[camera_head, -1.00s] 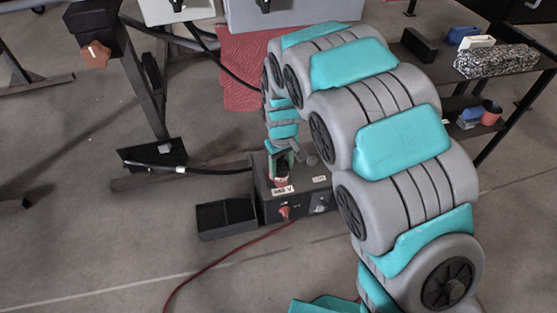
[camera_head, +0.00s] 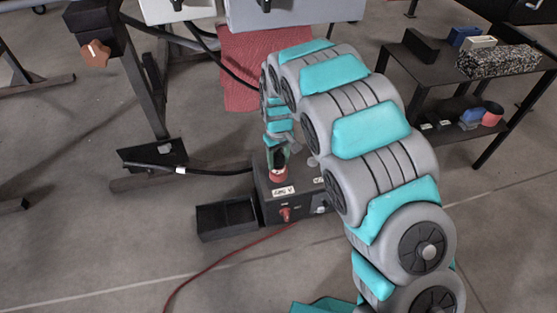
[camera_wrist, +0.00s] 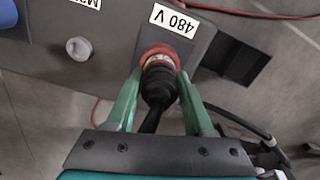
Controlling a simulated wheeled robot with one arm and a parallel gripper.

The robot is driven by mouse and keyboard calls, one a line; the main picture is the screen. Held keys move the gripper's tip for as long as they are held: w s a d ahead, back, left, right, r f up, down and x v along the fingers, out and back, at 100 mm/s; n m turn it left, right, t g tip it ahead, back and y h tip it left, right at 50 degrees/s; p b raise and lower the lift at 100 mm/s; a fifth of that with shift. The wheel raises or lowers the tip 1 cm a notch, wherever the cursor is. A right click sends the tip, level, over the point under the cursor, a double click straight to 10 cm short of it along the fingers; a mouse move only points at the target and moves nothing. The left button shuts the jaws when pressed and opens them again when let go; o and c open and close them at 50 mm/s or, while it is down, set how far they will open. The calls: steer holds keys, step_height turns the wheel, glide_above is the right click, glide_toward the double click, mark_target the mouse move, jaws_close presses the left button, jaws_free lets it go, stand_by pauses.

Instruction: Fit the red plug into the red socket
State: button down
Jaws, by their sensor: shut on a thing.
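My gripper (camera_wrist: 159,78) is shut on the red plug (camera_wrist: 159,86), with one green finger on each side of its black body. A black cable runs back from the plug between the fingers. The plug points at the red socket (camera_wrist: 157,52), a red ring on the dark box beside the 480 V label. The plug's front lies at the ring, with a pale band between; how deep it sits is hidden. In the head view my gripper (camera_head: 277,163) is over the box's top, with red (camera_head: 278,175) showing just below it.
The dark box (camera_head: 293,207) stands on the floor, with a red knob (camera_head: 285,214) on its front. An open black tray (camera_head: 228,218) is at its left. A grey round cap (camera_wrist: 79,48) and a blue part (camera_wrist: 6,14) share its top. A shelf (camera_head: 490,90) stands at right.

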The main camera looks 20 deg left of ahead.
steer(key=shift+f, duration=0.1)
steer(key=shift+c, duration=1.4)
jaws_free()
